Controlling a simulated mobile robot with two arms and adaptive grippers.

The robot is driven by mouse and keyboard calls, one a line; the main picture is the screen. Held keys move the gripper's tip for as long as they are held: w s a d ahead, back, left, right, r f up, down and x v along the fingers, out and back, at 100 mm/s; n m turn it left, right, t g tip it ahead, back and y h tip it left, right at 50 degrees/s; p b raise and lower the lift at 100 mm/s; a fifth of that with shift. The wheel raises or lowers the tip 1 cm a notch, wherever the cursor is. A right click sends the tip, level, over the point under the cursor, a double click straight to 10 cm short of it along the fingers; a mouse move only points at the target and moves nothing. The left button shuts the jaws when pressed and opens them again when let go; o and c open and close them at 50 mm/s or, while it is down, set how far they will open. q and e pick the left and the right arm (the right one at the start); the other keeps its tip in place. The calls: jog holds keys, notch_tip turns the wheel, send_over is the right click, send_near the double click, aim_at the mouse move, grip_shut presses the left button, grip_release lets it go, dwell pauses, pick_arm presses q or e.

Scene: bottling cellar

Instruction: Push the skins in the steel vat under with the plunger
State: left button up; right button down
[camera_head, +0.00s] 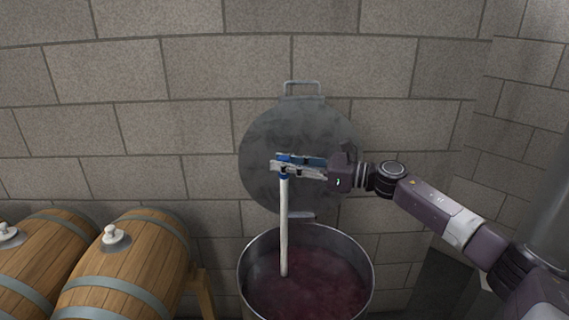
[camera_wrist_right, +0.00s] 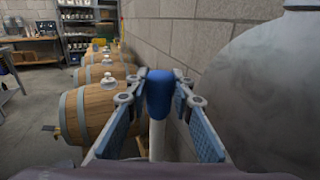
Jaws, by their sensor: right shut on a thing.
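The steel vat (camera_head: 241,285) stands at the bottom middle of the head view, open at the top. Dark red skins (camera_head: 320,285) fill its inside below the rim. The plunger (camera_head: 284,225) has a white shaft and a blue top, and stands nearly upright with its lower end in the vat. Its foot is not visible, so I cannot tell how deep it is. My right gripper (camera_head: 283,166) is shut on the top of the plunger. In the right wrist view the blue plunger top (camera_wrist_right: 160,92) sits between the fingers. My left gripper is not in view.
A round steel lid (camera_head: 262,135) with a handle leans against the block wall (camera_head: 200,65) behind the vat. Wooden barrels (camera_head: 130,265) with white bungs lie to the left. Shelves (camera_wrist_right: 85,30) and a bench (camera_wrist_right: 28,55) show farther off in the wrist view.

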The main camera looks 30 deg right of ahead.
dwell(0.6)
notch_tip(320, 180, up, 12)
jog(key=p, duration=0.7)
dwell(0.3)
notch_tip(320, 180, up, 9)
jog(key=p, duration=0.6)
jog(key=shift+f, duration=0.1)
jog(key=shift+f, duration=0.1)
dwell(0.4)
